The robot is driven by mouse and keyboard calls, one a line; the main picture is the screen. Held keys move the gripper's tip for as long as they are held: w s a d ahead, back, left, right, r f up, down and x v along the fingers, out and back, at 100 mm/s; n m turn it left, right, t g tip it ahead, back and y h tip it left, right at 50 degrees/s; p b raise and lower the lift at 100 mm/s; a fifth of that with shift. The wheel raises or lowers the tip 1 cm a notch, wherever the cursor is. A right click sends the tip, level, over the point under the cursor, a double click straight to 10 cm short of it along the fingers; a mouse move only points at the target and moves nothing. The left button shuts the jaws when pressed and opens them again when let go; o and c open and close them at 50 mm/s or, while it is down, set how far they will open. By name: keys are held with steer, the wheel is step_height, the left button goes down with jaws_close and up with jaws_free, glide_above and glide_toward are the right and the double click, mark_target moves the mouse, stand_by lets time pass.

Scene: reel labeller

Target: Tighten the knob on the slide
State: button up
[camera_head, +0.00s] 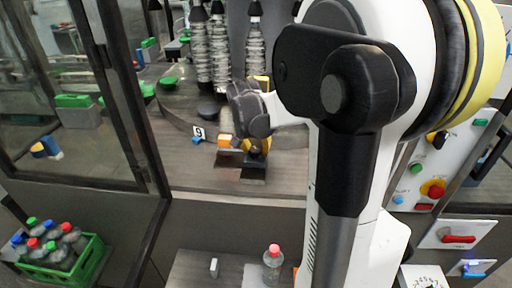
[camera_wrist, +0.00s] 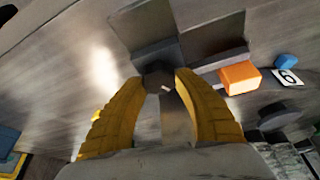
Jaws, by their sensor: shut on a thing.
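The knob (camera_wrist: 159,77) is a small dark piece with a light mark, between the fingertips of my gripper (camera_wrist: 160,85) in the wrist view. The two yellow ribbed fingers are closed on it from both sides. The knob sits on the slide (camera_wrist: 157,53), a grey metal block with an upright plate. In the head view the slide (camera_head: 230,158) stands on the machine's deck, and my gripper (camera_head: 257,146) reaches it from above. My wrist hides part of the slide there.
An orange block (camera_wrist: 239,77) and a number card (camera_wrist: 287,78) lie beside the slide. A green crate of bottles (camera_head: 92,258) is at the lower left. A control panel (camera_head: 436,165) is at the right.

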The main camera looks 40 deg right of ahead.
steer(key=shift+m+g+p, duration=0.3)
steer(key=shift+m+g, duration=0.4)
steer(key=shift+m, duration=1.2)
steer(key=shift+s+f, duration=0.1)
steer(key=o, duration=1.2)
steer(key=shift+h, duration=0.3)
steer(key=v, duration=1.2)
